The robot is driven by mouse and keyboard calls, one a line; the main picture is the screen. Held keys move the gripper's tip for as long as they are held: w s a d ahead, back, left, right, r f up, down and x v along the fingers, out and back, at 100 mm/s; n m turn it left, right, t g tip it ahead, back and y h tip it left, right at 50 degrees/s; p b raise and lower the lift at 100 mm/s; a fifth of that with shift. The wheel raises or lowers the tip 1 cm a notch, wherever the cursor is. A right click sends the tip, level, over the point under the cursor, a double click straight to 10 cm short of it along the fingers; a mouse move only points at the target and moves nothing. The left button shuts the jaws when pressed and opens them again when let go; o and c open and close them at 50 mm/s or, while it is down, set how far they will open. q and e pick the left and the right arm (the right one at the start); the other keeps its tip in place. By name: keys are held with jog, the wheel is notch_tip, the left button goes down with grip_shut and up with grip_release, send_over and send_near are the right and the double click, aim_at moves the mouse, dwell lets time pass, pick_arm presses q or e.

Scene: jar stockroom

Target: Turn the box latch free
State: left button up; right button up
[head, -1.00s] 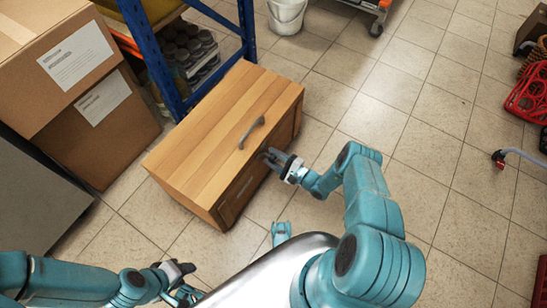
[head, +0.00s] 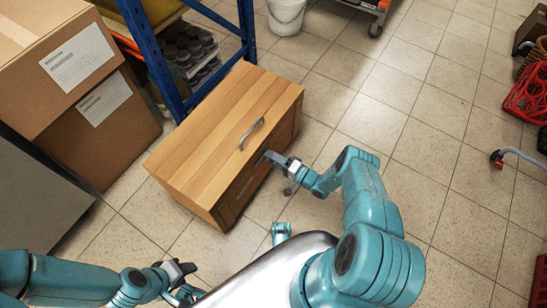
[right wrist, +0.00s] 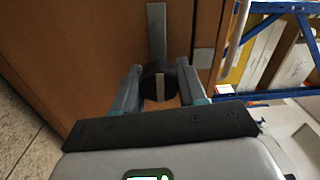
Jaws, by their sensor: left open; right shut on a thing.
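The wooden box (head: 222,140) stands on the floor, its lid down, with a grey curved handle (head: 252,133) on top. In the right wrist view its brown front panel (right wrist: 90,45) fills the upper part. A black round latch knob (right wrist: 150,88) with a pale stripe sits there, and a grey metal strip (right wrist: 157,30) runs from behind it. My right gripper (head: 274,160) is at the box front; its fingers (right wrist: 158,88) are shut on the knob from both sides. The head view hides the knob. My left gripper (head: 190,269) is open and empty, low at the left, away from the box.
A blue shelf rack (head: 160,60) with dark jars (head: 190,50) stands directly behind the box. Cardboard boxes (head: 110,135) are stacked at left. A white bucket (head: 286,17) stands at the back.

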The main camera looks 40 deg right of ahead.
jog(key=shift+n, duration=0.3)
jog(key=o, duration=1)
jog(key=shift+o, duration=0.2)
jog(key=p+v, duration=0.2)
jog(key=v, duration=1.4)
jog(key=shift+d, duration=0.2)
jog(key=shift+s+f, duration=0.1)
